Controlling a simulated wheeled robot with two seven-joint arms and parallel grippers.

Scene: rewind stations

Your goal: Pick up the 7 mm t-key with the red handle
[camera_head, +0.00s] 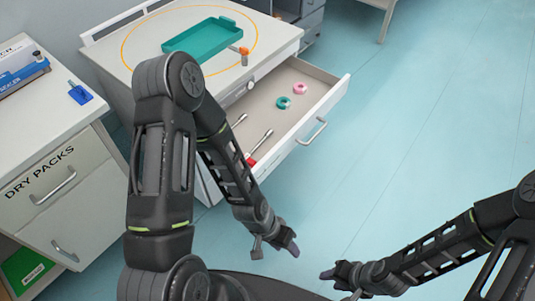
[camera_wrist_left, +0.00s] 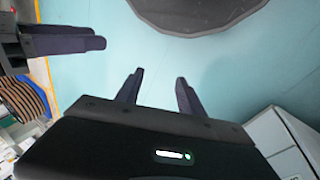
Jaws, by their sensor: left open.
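The red-handled t-key (camera_head: 261,145) lies in the open drawer, its red handle toward the front left and its metal shaft pointing up and right. My left forearm crosses the view beside it. A second metal shaft (camera_head: 240,120) lies farther back in the drawer, partly hidden by my arm. My left gripper (camera_head: 275,249) is open and empty, outside the drawer over the floor; its spread fingers also show in the left wrist view (camera_wrist_left: 159,80). My right gripper (camera_head: 337,284) is at the lower middle, apart from the drawer; its opening is unclear.
The drawer (camera_head: 322,96) also holds a pink ring (camera_head: 300,88) and a teal ring (camera_head: 283,103). A teal tray (camera_head: 205,40) sits on the cabinet top. The DRY PACKS cabinet (camera_head: 70,195) stands at left. Blue floor is clear at right.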

